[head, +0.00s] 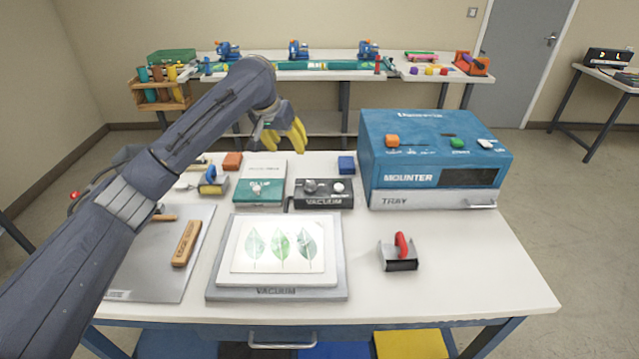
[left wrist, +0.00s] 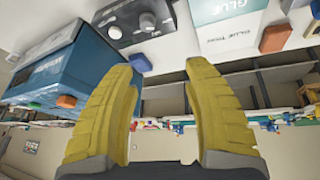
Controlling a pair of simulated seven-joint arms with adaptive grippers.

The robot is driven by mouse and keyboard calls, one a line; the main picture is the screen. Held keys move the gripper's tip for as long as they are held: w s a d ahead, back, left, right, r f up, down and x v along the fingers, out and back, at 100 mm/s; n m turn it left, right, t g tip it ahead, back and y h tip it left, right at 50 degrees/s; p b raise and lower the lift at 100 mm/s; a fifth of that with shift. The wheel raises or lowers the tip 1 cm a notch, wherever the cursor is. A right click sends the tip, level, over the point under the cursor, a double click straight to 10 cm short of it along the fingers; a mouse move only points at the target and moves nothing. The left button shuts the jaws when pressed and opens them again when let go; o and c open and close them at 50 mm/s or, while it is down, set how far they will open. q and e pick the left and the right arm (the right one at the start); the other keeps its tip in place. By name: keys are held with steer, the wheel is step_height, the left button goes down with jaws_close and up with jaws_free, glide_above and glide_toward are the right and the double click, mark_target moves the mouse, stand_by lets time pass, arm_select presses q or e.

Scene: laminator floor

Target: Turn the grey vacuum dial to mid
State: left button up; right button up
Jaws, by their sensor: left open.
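The vacuum box (head: 323,203) is a small dark unit on the table, lettered VACUUM. The grey vacuum dial (head: 310,186) is on its left part, beside a white knob (head: 339,187). I cannot make out the dial's setting. In the left wrist view the box is at the top, upside down, with the dial (left wrist: 148,21) on its right part. My left gripper (head: 284,139) has yellow fingers and hangs above and behind the box, apart from it. In the left wrist view its fingers (left wrist: 164,66) are spread with nothing between them. My right gripper is out of view.
A blue mounter (head: 430,150) stands right of the box, and a green and white glue box (head: 258,197) stands left. A vacuum plate with a leaf sheet (head: 277,250) lies in front. A red-handled tool (head: 401,253) sits at right. A blue block (head: 346,164) lies behind the box.

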arm_select(q)
steer(key=s+d+m, duration=0.1)
steer(key=d, duration=0.2)
steer(key=y, duration=0.1)
glide_toward(310, 183)
steer(key=shift+g, duration=0.3)
steer(key=x, duration=1)
steer(key=shift+w, duration=0.35)
jaws_close()
